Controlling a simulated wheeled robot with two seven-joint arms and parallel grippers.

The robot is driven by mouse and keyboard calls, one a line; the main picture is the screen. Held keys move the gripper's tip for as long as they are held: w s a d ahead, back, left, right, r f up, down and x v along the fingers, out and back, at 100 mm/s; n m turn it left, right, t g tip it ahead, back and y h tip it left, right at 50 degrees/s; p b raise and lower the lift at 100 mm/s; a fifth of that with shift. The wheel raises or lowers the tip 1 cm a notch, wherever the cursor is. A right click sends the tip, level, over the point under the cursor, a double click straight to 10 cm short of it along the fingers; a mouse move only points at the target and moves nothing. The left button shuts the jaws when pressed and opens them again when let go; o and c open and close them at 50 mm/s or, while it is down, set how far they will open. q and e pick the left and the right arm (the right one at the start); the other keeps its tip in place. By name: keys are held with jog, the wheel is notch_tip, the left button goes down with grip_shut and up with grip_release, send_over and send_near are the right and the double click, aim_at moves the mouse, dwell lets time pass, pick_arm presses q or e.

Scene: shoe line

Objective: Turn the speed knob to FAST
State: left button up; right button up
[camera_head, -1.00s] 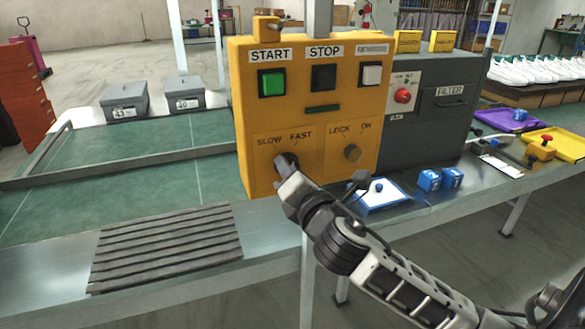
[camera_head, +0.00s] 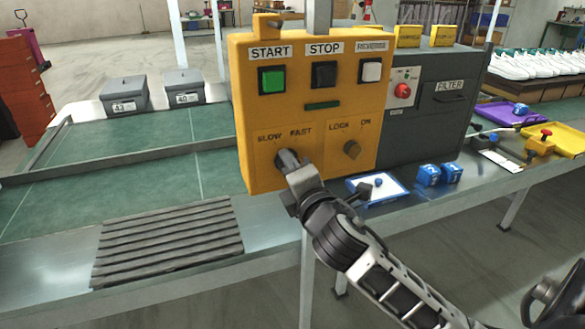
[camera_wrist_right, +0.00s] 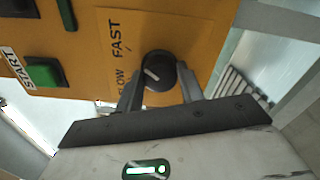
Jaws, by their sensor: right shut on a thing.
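The yellow control box (camera_head: 215,110) stands on the line's edge, its face towards me. The dark round speed knob (camera_wrist_right: 158,72) is low on its face, under the SLOW and FAST labels. In the head view the speed knob (camera_head: 284,158) is partly covered by my right gripper (camera_head: 289,163). In the wrist view my right gripper (camera_wrist_right: 159,90) has one finger on each side of the knob and is shut on it. A pale mark shows on the knob's face; I cannot tell exactly which label it points at. My left gripper is not in view.
The LOCK/ON knob (camera_head: 352,149) is just right of my gripper. START (camera_head: 272,80), STOP (camera_head: 324,75) and a white button (camera_head: 371,72) sit above. A grey filter box (camera_head: 430,115) stands behind on the right. A blue-edged tray (camera_head: 378,190) lies below it.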

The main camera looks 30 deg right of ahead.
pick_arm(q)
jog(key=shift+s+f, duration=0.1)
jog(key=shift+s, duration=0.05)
pick_arm(e)
jog(key=o, duration=1)
jog(key=shift+s, duration=0.1)
pick_arm(q)
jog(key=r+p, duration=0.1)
jog(key=p, duration=0.1)
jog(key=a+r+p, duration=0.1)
jog(key=shift+p, duration=0.4)
pick_arm(e)
jog(key=v, duration=1.5)
jog(key=shift+s, duration=0.4)
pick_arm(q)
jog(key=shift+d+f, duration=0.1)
pick_arm(e)
jog(key=shift+f, duration=0.15)
